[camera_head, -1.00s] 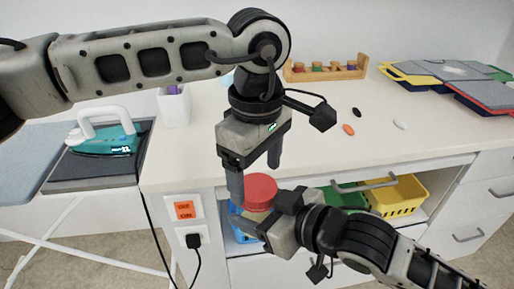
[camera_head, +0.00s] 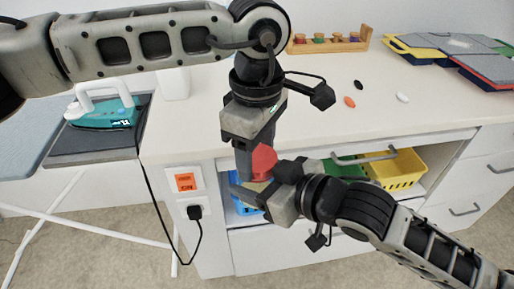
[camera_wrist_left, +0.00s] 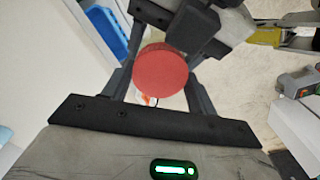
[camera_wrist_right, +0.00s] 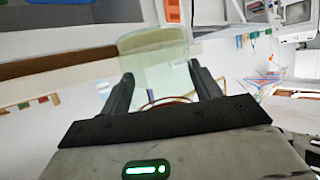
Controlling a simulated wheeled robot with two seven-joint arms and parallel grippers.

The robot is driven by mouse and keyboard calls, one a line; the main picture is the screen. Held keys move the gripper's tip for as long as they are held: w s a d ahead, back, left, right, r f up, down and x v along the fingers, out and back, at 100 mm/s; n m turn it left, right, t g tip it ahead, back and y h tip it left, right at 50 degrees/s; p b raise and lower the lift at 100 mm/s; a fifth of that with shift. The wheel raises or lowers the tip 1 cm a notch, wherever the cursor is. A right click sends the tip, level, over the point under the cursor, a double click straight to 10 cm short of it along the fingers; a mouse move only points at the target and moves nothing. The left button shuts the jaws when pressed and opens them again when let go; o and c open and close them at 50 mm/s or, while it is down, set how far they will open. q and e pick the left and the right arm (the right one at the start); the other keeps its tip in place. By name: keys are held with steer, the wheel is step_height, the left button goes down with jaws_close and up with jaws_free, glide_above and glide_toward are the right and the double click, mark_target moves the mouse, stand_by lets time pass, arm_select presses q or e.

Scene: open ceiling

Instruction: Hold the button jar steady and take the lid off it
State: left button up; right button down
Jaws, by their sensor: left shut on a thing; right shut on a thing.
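The button jar (camera_head: 258,186) has a pale body and a round red lid (camera_head: 263,162). It is held in the air in front of the open drawer. My left gripper (camera_head: 254,168) points down from above and is shut on the lid, which shows between its fingers in the left wrist view (camera_wrist_left: 160,70). My right gripper (camera_head: 262,193) comes from the lower right and is shut on the jar body. The right wrist view shows the pale green, see-through jar (camera_wrist_right: 158,55) between its fingers. The lid sits right above the jar; whether a gap separates them is hidden.
Behind is a white counter (camera_head: 300,115) with a wooden peg rack (camera_head: 328,42), small loose pieces and stacked cases (camera_head: 455,60). The open drawer holds a yellow basket (camera_head: 400,168), a green one and a blue one. An iron (camera_head: 103,110) stands at the left.

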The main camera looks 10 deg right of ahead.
arm_select(q)
steer(key=n, duration=0.5)
steer(key=o, duration=1.1)
steer(key=shift+r, duration=0.1)
